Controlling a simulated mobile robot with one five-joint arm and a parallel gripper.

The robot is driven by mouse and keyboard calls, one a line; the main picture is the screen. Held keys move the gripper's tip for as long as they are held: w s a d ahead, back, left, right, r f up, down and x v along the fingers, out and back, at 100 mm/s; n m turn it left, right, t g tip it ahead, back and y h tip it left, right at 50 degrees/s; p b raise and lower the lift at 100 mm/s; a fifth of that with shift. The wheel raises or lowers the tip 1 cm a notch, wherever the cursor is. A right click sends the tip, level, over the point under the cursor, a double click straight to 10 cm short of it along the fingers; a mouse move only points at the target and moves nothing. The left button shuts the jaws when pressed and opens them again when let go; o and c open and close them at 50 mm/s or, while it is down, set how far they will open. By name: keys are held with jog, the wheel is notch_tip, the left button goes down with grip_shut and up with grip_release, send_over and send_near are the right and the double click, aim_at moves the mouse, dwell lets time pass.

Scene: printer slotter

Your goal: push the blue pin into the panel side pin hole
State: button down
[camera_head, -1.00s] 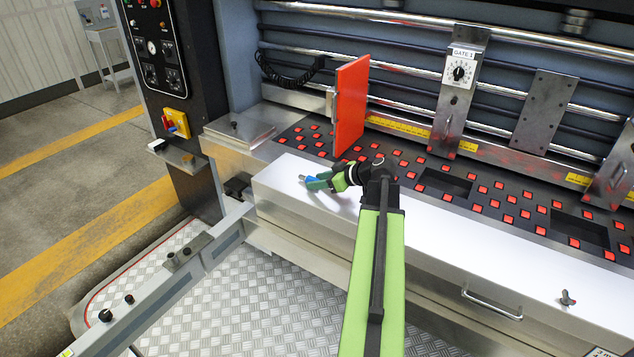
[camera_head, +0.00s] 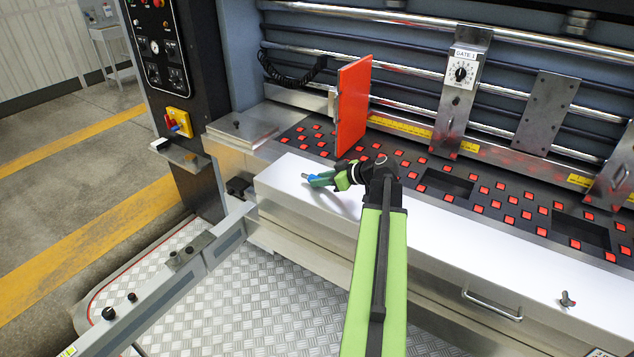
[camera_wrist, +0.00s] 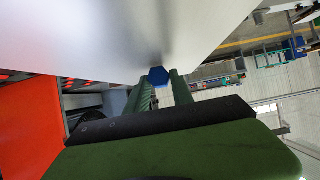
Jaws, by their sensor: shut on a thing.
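My gripper (camera_head: 318,179) is low over the left part of the white ledge, shut on the blue pin (camera_head: 315,177). In the wrist view the pin's blue hexagonal head (camera_wrist: 159,76) shows between the far ends of the green fingers of my gripper (camera_wrist: 162,92), close to the white surface. The rest of the pin is hidden by the fingers. I cannot make out the panel side pin hole in either view.
An upright orange-red plate (camera_head: 352,106) stands just behind my gripper. The white ledge (camera_head: 440,225) is mostly clear to the right, up to a small dark knob (camera_head: 567,299). A grey rail (camera_head: 165,289) with black knobs juts out at lower left.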

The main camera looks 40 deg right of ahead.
jog(key=shift+r, duration=0.1)
dwell(0.3)
jog(key=shift+r+p, duration=2.55)
jog(key=c, duration=1.6)
grip_release()
jog(key=shift+f, duration=0.1)
grip_shut()
